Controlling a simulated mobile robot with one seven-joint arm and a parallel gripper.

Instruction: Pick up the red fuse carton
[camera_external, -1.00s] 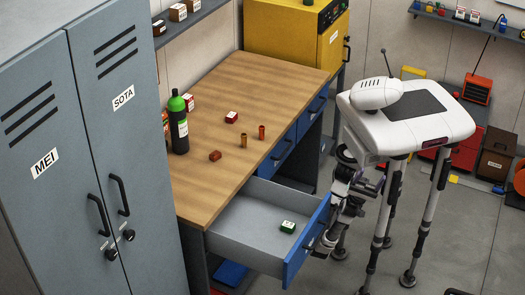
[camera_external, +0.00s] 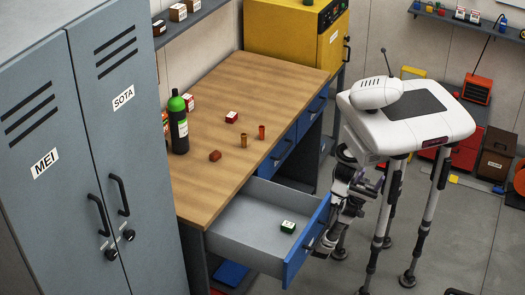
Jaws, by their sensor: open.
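A small red carton with a white label (camera_external: 231,118) lies on the wooden bench top, toward its middle. A second red carton (camera_external: 189,102) stands at the back left edge by the green-topped bottle. The labels are too small to read, so I cannot tell which is the fuse carton. My gripper (camera_external: 316,248) is low at the front of the open drawer (camera_external: 257,256), by its blue front, well below and apart from both red cartons. Its jaws are open; their fine position at the drawer handle is too small to tell.
A green carton (camera_external: 288,227) lies in the drawer. Grey lockers (camera_external: 85,150) stand at left.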

